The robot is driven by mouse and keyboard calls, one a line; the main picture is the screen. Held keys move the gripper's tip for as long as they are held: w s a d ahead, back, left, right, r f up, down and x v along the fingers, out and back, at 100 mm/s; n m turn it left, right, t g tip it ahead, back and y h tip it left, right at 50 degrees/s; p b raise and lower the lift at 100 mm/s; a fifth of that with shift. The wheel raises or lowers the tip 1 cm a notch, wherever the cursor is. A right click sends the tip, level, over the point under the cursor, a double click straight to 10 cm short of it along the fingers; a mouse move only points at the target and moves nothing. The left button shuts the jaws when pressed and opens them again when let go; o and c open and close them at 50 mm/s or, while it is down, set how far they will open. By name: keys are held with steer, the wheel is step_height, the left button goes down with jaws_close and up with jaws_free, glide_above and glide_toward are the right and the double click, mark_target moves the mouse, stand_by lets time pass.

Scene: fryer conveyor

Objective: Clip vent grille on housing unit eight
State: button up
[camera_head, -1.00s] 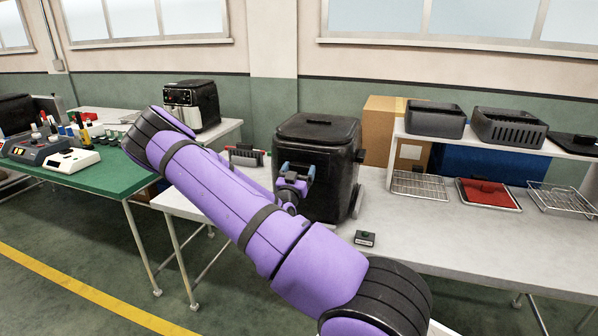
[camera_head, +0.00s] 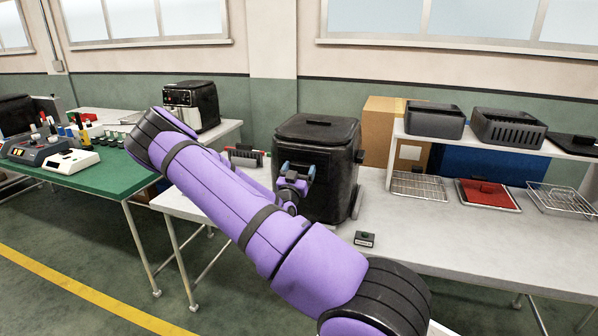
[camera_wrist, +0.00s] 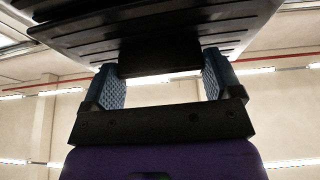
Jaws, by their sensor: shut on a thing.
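The black housing unit (camera_head: 335,190) stands upright on the white bench, with a lid and a handle on top. My gripper (camera_head: 299,172) is at its left front side, close against it. In the wrist view, the blue fingers of my gripper (camera_wrist: 162,62) are on either side of a black block that juts from a dark slatted panel, the vent grille (camera_wrist: 85,36). My gripper is shut on this block. Dark slatted surfaces overlap at the top of the wrist view. I cannot tell whether the grille touches the housing. The head view does not show the grille clearly.
A small black block (camera_head: 364,239) lies on the white bench (camera_head: 450,250) in front of the housing. A rack with black baskets (camera_head: 508,127) and wire trays (camera_head: 420,186) stands to the right. Another fryer (camera_head: 192,105) stands behind at the left. The bench's front right is clear.

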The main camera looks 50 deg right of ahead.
steer(key=shift+w+d, duration=0.1)
steer(key=shift+d, duration=0.25)
stand_by(0.3)
steer(key=o, duration=0.9)
steer(key=shift+a, duration=0.1)
steer(key=shift+s+a, duration=0.45)
steer(key=shift+a, duration=0.6)
steer(key=shift+s+a, duration=0.4)
steer(key=shift+a, duration=0.7)
steer(key=shift+s+a, duration=0.45)
steer(key=shift+a, duration=0.6)
steer(key=v, duration=1.1)
